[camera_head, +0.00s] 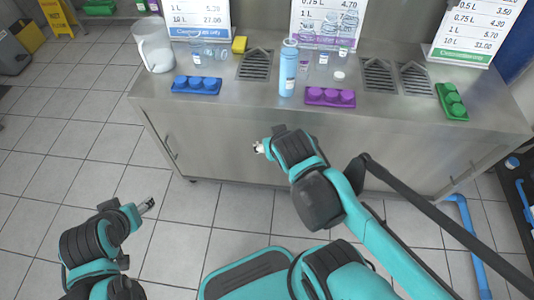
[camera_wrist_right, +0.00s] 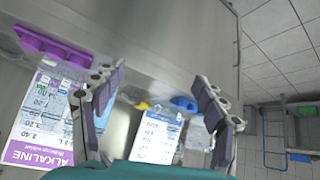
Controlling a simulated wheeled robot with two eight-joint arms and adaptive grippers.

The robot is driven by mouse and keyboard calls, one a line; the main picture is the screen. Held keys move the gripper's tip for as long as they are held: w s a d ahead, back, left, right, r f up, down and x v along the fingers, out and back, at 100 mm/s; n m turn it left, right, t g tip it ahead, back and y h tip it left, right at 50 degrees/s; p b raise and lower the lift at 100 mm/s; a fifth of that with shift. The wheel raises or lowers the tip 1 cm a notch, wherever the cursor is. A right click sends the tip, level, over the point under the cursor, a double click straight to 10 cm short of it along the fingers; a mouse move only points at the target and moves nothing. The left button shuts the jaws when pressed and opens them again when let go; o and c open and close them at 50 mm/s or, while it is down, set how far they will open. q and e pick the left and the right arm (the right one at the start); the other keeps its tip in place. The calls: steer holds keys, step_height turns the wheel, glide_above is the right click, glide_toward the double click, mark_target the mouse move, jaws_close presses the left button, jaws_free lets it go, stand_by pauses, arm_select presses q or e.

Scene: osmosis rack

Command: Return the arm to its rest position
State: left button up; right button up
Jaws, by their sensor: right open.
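My right arm reaches up from the lower right in the head view. Its gripper (camera_head: 258,147) is in front of the steel counter (camera_head: 215,125), apart from the items on top. In the right wrist view, the two fingers of my right gripper (camera_wrist_right: 160,78) are spread wide with nothing between them. My left gripper (camera_head: 147,205) is low on the left over the tiled floor, clear of the counter. Its fingers are too small to show whether they are open or shut.
On the counter stand a blue bottle (camera_head: 288,68), a white pitcher (camera_head: 154,46), and blue (camera_head: 196,85), purple (camera_head: 330,97) and green (camera_head: 452,101) racks. A yellow sponge (camera_head: 240,44) lies near the back. The floor (camera_head: 90,140) to the left is free.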

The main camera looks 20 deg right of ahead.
steer(key=s+a+y, duration=0.1)
steer(key=a, duration=0.1)
steer(key=s+a+n+y, duration=0.1)
steer(key=s+a, duration=0.1)
steer(key=shift+s+n+g, duration=0.15)
steer(key=shift+n+g, duration=0.15)
steer(key=shift+g, duration=0.1)
